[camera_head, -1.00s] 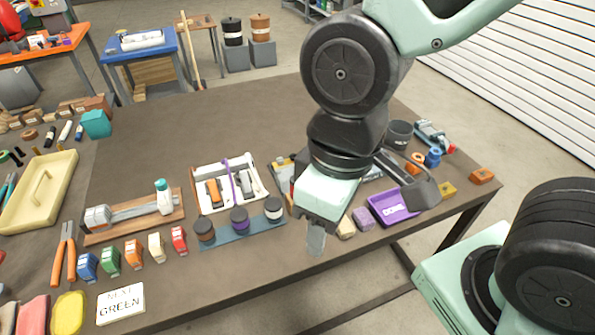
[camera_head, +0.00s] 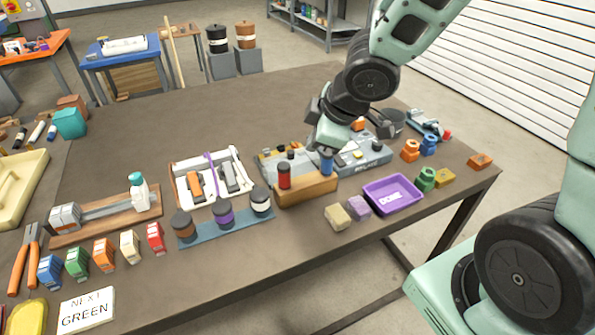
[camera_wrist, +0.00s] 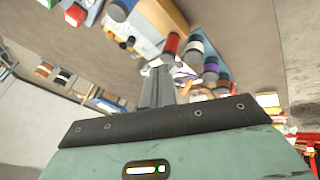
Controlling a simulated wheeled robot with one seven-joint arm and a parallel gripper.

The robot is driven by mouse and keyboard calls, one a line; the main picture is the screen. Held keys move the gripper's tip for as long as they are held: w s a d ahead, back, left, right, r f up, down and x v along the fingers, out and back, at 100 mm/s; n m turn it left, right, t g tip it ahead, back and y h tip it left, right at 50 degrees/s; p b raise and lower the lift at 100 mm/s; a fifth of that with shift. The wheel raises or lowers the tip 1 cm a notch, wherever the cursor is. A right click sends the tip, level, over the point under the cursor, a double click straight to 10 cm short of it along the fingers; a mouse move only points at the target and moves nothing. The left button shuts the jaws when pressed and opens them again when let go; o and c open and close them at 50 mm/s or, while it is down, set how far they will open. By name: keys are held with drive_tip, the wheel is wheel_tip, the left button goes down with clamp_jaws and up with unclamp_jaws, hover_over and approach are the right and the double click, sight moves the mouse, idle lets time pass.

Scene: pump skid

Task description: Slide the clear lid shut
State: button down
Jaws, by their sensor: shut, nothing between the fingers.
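I cannot make out the clear lid for certain in either view. A grey unit (camera_head: 372,156) with lettering on its front and small knobs on top stands right of centre on the bench. A wooden block (camera_head: 307,190) with a red cylinder (camera_head: 284,176) and a blue cylinder (camera_head: 326,163) stands in front of it. My gripper (camera_head: 327,140) is over the grey unit, behind the blue cylinder, and hides part of the unit. In the wrist view my gripper's fingers (camera_wrist: 158,80) are together and empty, with the red cylinder (camera_wrist: 171,45) beyond their tips.
A purple tray (camera_head: 392,193) marked DONE is at the front right edge, beside yellow and purple blocks. A white tray (camera_head: 186,198) with a purple strap and a blue strip with jars (camera_head: 225,222) lie to the left.

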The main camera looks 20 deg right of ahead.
drive_tip(key=w+d+f+n+y+b, duration=0.2)
drive_tip(key=w+d+f+n+b, duration=0.1)
drive_tip(key=d+f, duration=0.15)
drive_tip(key=b, duration=0.6)
approach(291, 162)
drive_tip(key=shift+t, duration=0.3)
drive_tip(key=f, duration=0.1)
drive_tip(key=s+a+f, duration=0.1)
drive_tip(key=f, duration=0.1)
drive_tip(key=a+f, duration=0.1)
drive_tip(key=f, duration=0.1)
drive_tip(key=shift+s+a, duration=0.15)
drive_tip(key=shift+s, duration=0.15)
drive_tip(key=w, duration=0.1)
drive_tip(key=w+p, duration=0.1)
drive_tip(key=w, duration=0.1)
drive_tip(key=shift+w+d+r+p, duration=0.1)
drive_tip(key=shift+d+r+p, duration=0.1)
drive_tip(key=shift+p, duration=0.1)
drive_tip(key=shift+w+f, duration=0.2)
drive_tip(key=shift+w, duration=0.4)
drive_tip(key=w+p, duration=0.5)
drive_tip(key=w, duration=0.2)
drive_tip(key=shift+w+r, duration=0.1)
drive_tip(key=shift+w, duration=0.3)
